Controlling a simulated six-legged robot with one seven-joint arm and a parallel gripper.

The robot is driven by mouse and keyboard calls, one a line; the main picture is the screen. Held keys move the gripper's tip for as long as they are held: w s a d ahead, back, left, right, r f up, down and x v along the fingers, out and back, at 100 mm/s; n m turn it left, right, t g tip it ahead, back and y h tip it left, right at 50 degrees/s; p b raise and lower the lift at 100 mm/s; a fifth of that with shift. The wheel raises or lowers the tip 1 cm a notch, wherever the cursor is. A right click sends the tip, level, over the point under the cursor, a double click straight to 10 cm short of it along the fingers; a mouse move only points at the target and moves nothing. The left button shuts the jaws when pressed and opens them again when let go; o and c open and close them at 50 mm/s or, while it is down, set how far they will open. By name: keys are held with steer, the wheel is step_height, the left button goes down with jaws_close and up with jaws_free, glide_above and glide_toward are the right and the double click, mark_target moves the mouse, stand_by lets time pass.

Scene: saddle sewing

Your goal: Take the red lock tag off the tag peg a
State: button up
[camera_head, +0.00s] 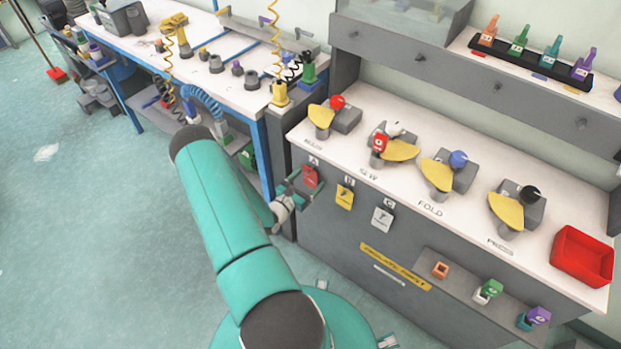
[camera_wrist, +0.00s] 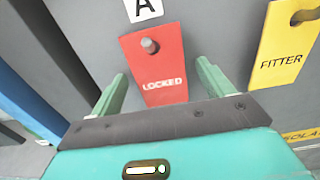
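The red lock tag (camera_wrist: 155,62), marked LOCKED, hangs on tag peg A (camera_wrist: 150,46) on the front of the grey bench. The peg's round end shows through the tag's upper part, under a white A label (camera_wrist: 143,8). In the head view the red tag (camera_head: 310,177) is at the bench's left end, beside my gripper (camera_head: 301,183). My gripper (camera_wrist: 160,88) is open in the wrist view, its two green fingers apart, one on each side of the tag's lower part. I cannot tell whether either finger touches the tag.
A yellow FITTER tag (camera_wrist: 285,45) hangs close on the right, on peg B. A pale tag (camera_head: 382,219) hangs under C. A blue table leg (camera_head: 262,160) stands left of the bench. A shelf (camera_head: 460,285) with small coloured parts juts out lower right.

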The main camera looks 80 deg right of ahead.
mark_target(310, 176)
steer(key=c, duration=0.9)
steer(key=shift+w+a+r, duration=0.1)
steer(key=shift+a+r, duration=0.05)
steer(key=shift+r, duration=0.15)
steer(key=shift+w+a+r, duration=0.15)
steer(key=shift+a, duration=0.35)
steer(key=shift+a, duration=0.1)
steer(key=shift+w+a+r, duration=0.1)
steer(key=shift+w+a, duration=0.15)
steer(key=shift+a, duration=0.05)
steer(key=shift+w+a, duration=0.15)
steer(key=shift+a, duration=0.3)
steer(key=v, duration=0.6)
steer(key=shift+r, duration=0.25)
stand_by(0.4)
